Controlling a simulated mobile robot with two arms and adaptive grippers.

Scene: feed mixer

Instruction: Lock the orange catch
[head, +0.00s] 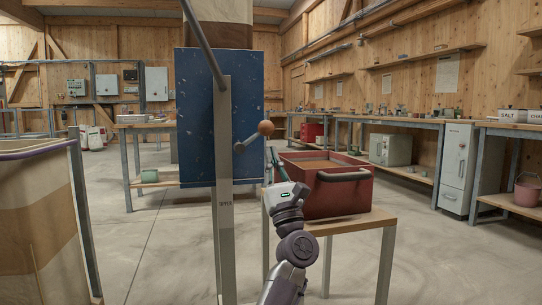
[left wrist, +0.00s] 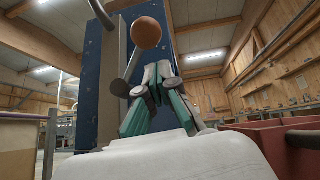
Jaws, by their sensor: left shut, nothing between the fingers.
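A lever with an orange-brown ball knob (head: 265,128) sits on the grey upright post (head: 224,190) beside the blue panel (head: 190,110). Its short grey arm slants up to the right from a pivot on the post. No other orange catch shows clearly. My left gripper (head: 272,155) is just below and right of the knob, shut and empty, fingers pointing up. In the left wrist view the ball knob (left wrist: 146,32) stands above the teal-sided fingers (left wrist: 157,75), with a visible gap. My right gripper is not in view.
A red bin (head: 335,200) with brown contents and a dark handle stands on a small wooden table (head: 360,222), close right of my left gripper. A large sack (head: 35,225) stands at left. Open floor lies between.

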